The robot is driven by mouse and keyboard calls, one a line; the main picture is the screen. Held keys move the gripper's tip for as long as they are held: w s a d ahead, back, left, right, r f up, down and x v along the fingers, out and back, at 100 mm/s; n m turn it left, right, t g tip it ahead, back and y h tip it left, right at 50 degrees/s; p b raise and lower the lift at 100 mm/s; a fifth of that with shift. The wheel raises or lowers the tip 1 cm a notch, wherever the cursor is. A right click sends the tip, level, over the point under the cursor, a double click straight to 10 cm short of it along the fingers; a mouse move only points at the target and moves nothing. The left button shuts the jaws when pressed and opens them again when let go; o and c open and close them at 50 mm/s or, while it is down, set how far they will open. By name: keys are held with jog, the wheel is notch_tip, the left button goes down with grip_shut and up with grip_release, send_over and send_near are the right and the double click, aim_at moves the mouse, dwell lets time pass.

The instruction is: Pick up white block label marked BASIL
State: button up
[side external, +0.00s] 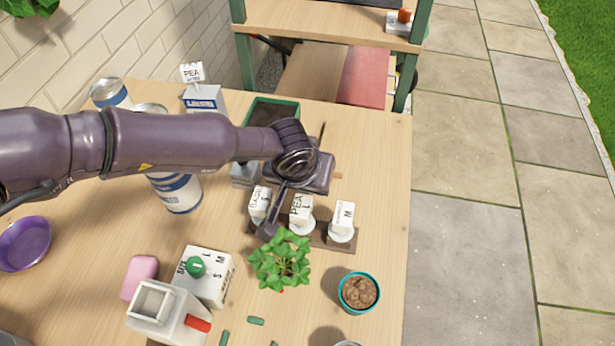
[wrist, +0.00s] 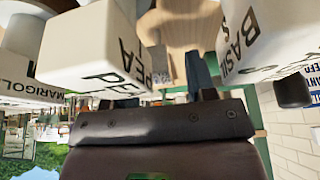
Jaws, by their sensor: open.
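The white BASIL block label (side external: 258,201) stands on a round base at the left end of a row of three white blocks on a dark strip. In the wrist view the BASIL block (wrist: 251,40) is close up at the upper right. My gripper (side external: 270,228) is open and low beside the BASIL block, with a dark finger in front of its right side. I cannot tell whether it touches the block, and the other finger is not clear. The white PEA block (side external: 300,208) stands just right of it.
A third white block (side external: 341,216), reading MARIGOLD in the wrist view (wrist: 27,90), ends the row. A leafy plant (side external: 281,262) stands close in front. A teal pot (side external: 359,292) and a white box with a green knob (side external: 203,277) are nearby.

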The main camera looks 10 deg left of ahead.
jog(key=shift+x, duration=1.6)
grip_shut()
